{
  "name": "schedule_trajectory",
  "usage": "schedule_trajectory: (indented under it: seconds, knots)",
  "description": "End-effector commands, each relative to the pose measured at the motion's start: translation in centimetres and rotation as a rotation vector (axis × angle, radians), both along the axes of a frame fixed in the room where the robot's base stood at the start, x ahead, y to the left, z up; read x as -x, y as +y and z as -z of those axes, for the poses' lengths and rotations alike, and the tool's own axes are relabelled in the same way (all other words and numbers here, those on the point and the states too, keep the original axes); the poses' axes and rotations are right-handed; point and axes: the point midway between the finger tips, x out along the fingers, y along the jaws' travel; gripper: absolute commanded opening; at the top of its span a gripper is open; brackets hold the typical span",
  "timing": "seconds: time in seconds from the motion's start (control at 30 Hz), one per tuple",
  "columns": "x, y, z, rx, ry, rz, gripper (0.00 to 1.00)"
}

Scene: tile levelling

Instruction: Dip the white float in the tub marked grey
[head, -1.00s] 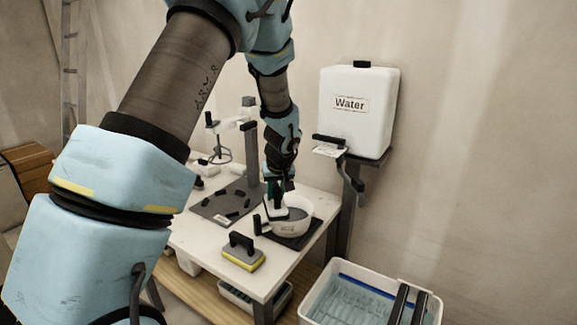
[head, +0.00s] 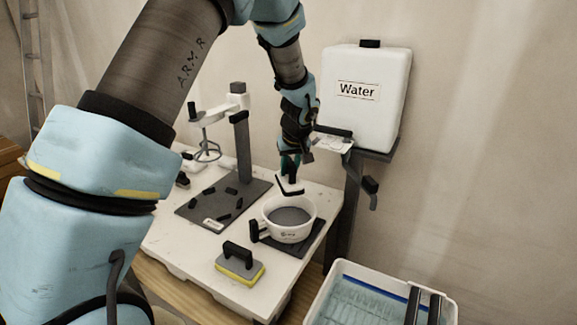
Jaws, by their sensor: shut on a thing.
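My gripper (head: 289,165) is shut on the white float (head: 289,183), a small pale block with a dark lower edge. It holds the float tilted, a little above the back of the tub. The white tub (head: 291,234) stands on a dark pad near the table's right edge, with a black handle at its left. It has grey material (head: 289,215) inside and a small front label, too small to read. The float's underside is mostly hidden.
A yellow-and-grey sponge float (head: 240,264) with a black handle lies at the table front. Left of the tub is a dark board (head: 205,204) with several black pieces and a mixer stand (head: 242,146). A Water tank (head: 371,110) and a water bin (head: 339,273) are at the right.

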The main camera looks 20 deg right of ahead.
Motion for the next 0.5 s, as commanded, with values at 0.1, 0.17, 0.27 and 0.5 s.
schedule_trajectory:
  seconds: [0.1, 0.17, 0.27, 0.5]
  knots:
    - [0.0, 0.0, 1.4, -0.001, 0.000, -0.001, 0.00]
    - [0.0, 0.0, 2.1, 0.000, 0.000, -0.001, 0.00]
    - [0.0, 0.0, 3.3, 0.000, 0.000, 0.001, 0.00]
    - [0.0, 0.0, 6.0, 0.000, 0.000, 0.001, 0.00]
